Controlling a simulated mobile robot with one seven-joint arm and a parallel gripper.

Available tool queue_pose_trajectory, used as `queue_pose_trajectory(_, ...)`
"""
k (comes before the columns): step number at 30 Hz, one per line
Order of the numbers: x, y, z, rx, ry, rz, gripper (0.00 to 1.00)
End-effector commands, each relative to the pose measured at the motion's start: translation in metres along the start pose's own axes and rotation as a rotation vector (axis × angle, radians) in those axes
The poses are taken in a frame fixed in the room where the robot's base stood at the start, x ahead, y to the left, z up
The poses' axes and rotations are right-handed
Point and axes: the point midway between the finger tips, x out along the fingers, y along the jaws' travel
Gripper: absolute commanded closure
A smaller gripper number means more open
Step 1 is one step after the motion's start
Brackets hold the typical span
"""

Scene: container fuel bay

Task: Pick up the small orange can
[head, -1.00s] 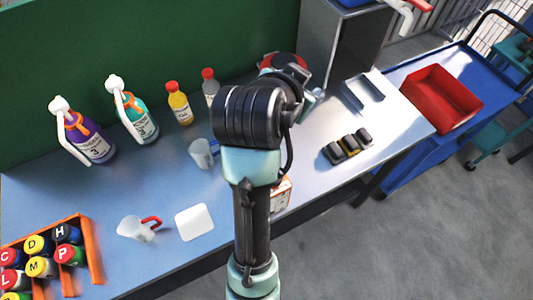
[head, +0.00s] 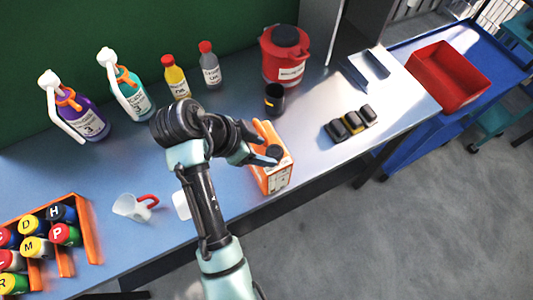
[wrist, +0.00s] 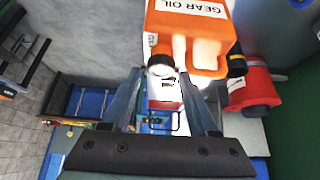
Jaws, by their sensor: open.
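The small orange can (head: 264,178) stands near the front edge of the bench in the head view. It has a black cap, an orange handle and a white label on its front. In the wrist view the orange can (wrist: 205,55) shows a GEAR OIL label and its black cap (wrist: 161,66). My gripper (head: 262,146) is at the top of the can, its fingers open. In the wrist view the cap shows between the fingertips. I cannot tell whether the fingers touch the can.
A red jug (head: 285,58) and a dark cup (head: 274,98) stand behind the can. Dark blocks (head: 350,124) lie to its right, with bare bench between. Bottles (head: 176,78) line the back. A measuring jug (head: 130,207) and an orange crate (head: 88,235) are at the left.

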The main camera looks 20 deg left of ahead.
Motion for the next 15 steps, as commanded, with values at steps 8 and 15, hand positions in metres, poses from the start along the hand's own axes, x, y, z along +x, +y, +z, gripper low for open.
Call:
queue_pose_trajectory(8, 0.024, 0.0, -0.006, 0.001, -0.002, 0.005, 0.4)
queue_pose_trajectory(15, 0.053, -0.001, -0.005, -0.001, -0.001, 0.001, 0.4)
